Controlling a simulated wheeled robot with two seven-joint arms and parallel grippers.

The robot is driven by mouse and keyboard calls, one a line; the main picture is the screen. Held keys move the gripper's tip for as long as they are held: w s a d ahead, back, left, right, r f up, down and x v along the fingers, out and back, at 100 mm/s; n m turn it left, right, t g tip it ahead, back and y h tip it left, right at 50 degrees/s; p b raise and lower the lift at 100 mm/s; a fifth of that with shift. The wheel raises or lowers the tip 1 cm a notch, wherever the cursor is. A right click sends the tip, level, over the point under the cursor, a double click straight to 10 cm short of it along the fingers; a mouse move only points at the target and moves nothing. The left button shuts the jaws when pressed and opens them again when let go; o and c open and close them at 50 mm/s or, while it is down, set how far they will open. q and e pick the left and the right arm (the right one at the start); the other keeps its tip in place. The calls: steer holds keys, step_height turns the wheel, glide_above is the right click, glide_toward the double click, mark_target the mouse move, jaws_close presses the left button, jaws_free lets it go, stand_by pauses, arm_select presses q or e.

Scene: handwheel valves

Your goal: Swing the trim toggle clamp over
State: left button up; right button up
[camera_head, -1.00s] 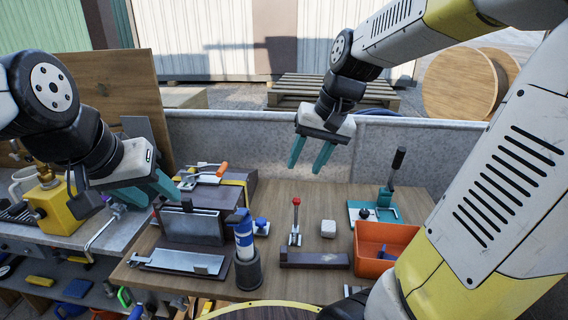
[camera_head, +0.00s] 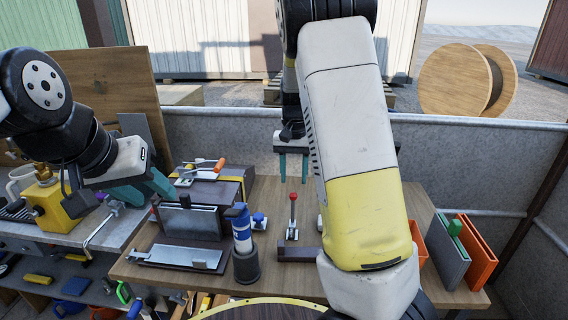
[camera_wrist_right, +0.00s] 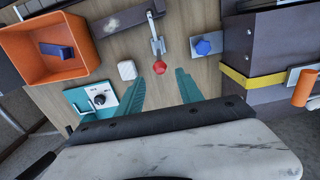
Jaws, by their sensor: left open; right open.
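A small toggle clamp with a red ball knob (camera_head: 292,197) on an upright lever stands on the wooden bench; I cannot tell whether it is the trim one. In the right wrist view its red knob (camera_wrist_right: 159,67) shows between and just beyond my fingertips. My right gripper (camera_head: 293,180) is open and empty, pointing down, above or behind the knob in the head view. Its two teal fingers also show in the wrist view (camera_wrist_right: 161,78), apart from the knob. My left gripper (camera_head: 157,199) is open and empty over the bench's left side.
A teal-based device with a black knob (camera_wrist_right: 99,99), a pale block (camera_wrist_right: 127,70) and an orange bin (camera_wrist_right: 45,50) lie left in the wrist view. A blue knob (camera_wrist_right: 203,47) and an orange-handled clamp (camera_wrist_right: 304,88) are right. My right arm hides part of the bench.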

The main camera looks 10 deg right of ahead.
steer(key=shift+f, duration=3.05)
steer(key=c, duration=0.9)
steer(key=shift+c, duration=0.2)
